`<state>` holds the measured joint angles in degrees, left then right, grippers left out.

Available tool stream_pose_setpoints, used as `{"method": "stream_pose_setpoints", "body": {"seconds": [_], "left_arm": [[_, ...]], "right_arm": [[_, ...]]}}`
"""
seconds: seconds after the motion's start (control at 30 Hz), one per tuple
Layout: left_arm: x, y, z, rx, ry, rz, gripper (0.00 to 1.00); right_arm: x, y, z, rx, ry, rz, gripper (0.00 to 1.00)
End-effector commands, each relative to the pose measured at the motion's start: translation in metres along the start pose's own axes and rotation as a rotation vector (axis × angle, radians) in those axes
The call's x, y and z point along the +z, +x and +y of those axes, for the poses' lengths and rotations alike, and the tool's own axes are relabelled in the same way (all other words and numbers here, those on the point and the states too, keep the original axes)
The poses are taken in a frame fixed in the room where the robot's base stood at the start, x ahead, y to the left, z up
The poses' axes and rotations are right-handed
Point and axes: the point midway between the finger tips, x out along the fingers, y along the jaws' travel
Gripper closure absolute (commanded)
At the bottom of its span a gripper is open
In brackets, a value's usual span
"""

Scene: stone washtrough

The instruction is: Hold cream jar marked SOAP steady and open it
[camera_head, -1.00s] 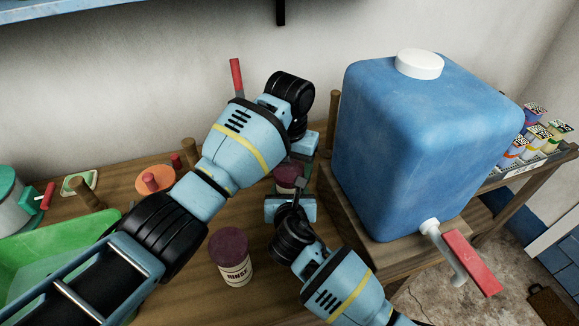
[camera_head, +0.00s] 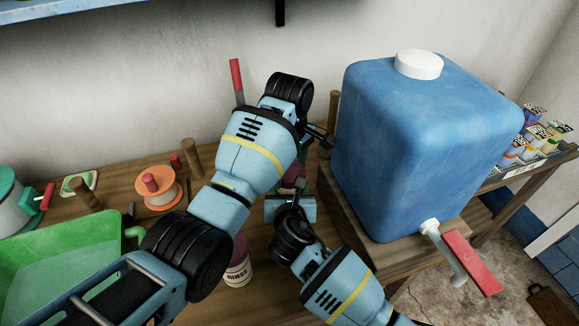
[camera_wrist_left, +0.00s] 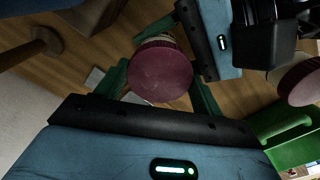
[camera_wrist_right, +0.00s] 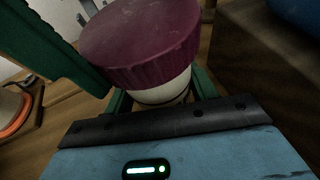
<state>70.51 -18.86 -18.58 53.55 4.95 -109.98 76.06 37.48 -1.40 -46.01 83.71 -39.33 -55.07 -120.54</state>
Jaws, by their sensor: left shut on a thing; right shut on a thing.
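A jar with a maroon lid (camera_head: 293,174) stands mostly hidden between my two grippers in the head view; no SOAP label is readable. My left gripper (camera_head: 305,162) is shut on the lid, its green fingers on either side of it in the left wrist view (camera_wrist_left: 158,90). My right gripper (camera_head: 294,190) is shut on the jar's cream body (camera_wrist_right: 165,88), below the lid. The lid (camera_wrist_right: 140,40) sits on the body in the right wrist view, with a green finger of my left gripper beside it.
A cream jar marked RINSE (camera_head: 237,272) stands partly behind my left arm. A big blue water container (camera_head: 425,145) with a red-handled tap (camera_head: 470,262) stands close on the right. A green basin (camera_head: 60,255) and an orange spool (camera_head: 158,193) are on the left.

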Motion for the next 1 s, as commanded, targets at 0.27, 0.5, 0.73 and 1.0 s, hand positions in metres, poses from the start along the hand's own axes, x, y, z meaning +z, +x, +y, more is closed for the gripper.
{"method": "stream_pose_setpoints", "body": {"seconds": [0.27, 0.5, 0.73, 1.0], "left_arm": [[0.000, 0.000, 0.000, 0.000, 0.003, 0.000, 0.11], [0.000, -0.001, 0.000, 0.001, 0.004, 0.001, 0.11], [0.000, -0.019, 0.001, 0.002, 0.004, 0.001, 0.11], [-0.001, -0.045, 0.000, 0.000, 0.003, 0.003, 0.11]], "right_arm": [[-0.001, 0.000, 0.000, 0.000, -0.001, 0.002, 1.00], [-0.001, 0.000, 0.000, 0.000, -0.001, 0.002, 1.00], [-0.001, 0.000, 0.000, 0.001, -0.001, 0.002, 1.00], [-0.001, 0.000, 0.001, 0.001, -0.001, 0.002, 1.00]]}}
